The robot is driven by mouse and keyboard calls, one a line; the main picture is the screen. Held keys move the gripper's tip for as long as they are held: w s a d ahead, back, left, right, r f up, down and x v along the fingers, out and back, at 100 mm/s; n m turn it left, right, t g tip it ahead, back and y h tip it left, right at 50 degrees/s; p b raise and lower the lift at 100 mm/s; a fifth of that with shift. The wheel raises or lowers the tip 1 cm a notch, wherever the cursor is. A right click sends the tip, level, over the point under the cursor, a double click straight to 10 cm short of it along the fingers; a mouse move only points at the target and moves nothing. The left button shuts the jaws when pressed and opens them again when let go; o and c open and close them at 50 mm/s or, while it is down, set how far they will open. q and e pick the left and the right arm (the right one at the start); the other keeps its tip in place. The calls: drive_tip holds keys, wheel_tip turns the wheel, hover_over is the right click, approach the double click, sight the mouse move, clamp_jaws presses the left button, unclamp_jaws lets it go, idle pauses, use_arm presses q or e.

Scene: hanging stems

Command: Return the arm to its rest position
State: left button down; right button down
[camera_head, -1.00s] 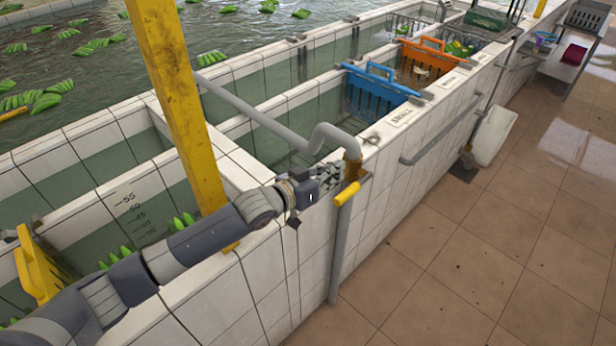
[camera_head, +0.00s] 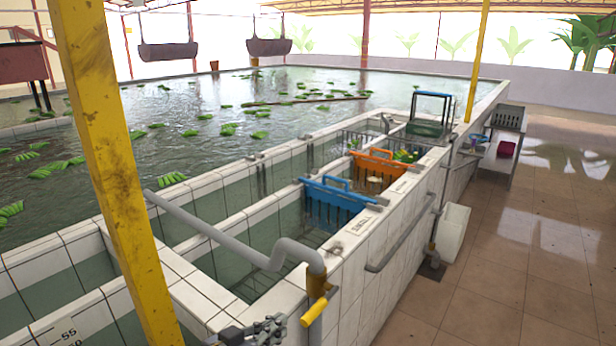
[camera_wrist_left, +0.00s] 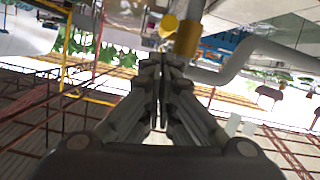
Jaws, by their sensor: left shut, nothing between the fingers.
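My left gripper (camera_head: 268,330) shows at the bottom edge of the head view, just left of the yellow valve handle (camera_head: 315,308) on the grey pipe (camera_head: 225,240). Most of my left arm is out of that view. In the left wrist view the fingers (camera_wrist_left: 162,75) are shut together with nothing between them. The yellow valve (camera_wrist_left: 188,38) and the bent grey pipe (camera_wrist_left: 250,50) show beyond the fingertips, and the wrist picture is turned over. Whether the fingers touch the valve cannot be told. My right gripper is not in view.
A yellow post (camera_head: 110,150) stands at the left. Tiled tank walls (camera_head: 345,260) run away from me, with a blue divider (camera_head: 335,205) and an orange divider (camera_head: 378,165) in the channel. Green bunches float in the large pool. The brown tiled floor (camera_head: 510,270) at right is clear.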

use_arm(q)
drive_tip(key=s+a+f+n+g+y, duration=0.1)
drive_tip(key=s+a+f+g+y, duration=0.3)
drive_tip(key=s, duration=0.6)
drive_tip(key=s+a+f+n+g+y, duration=0.1)
drive_tip(key=s+a+f+y, duration=0.1)
drive_tip(key=s+a+f, duration=0.6)
drive_tip(key=s+a+f+n+g+y, duration=0.1)
drive_tip(key=s+f+g+y, duration=0.2)
drive_tip(key=s, duration=0.8)
wheel_tip(320, 180, down, 28)
drive_tip(key=s+f+g+b, duration=0.1)
drive_tip(key=s+b, duration=0.1)
drive_tip(key=b, duration=0.1)
drive_tip(key=s+a+f+g+b, duration=0.1)
drive_tip(key=s+a+f+b, duration=0.1)
drive_tip(key=s+f, duration=1.4)
wheel_tip(320, 180, down, 2)
drive_tip(key=shift+s+a+f+g, duration=0.2)
drive_tip(key=shift+a+f+g, duration=0.05)
drive_tip(key=shift+a+g, duration=0.05)
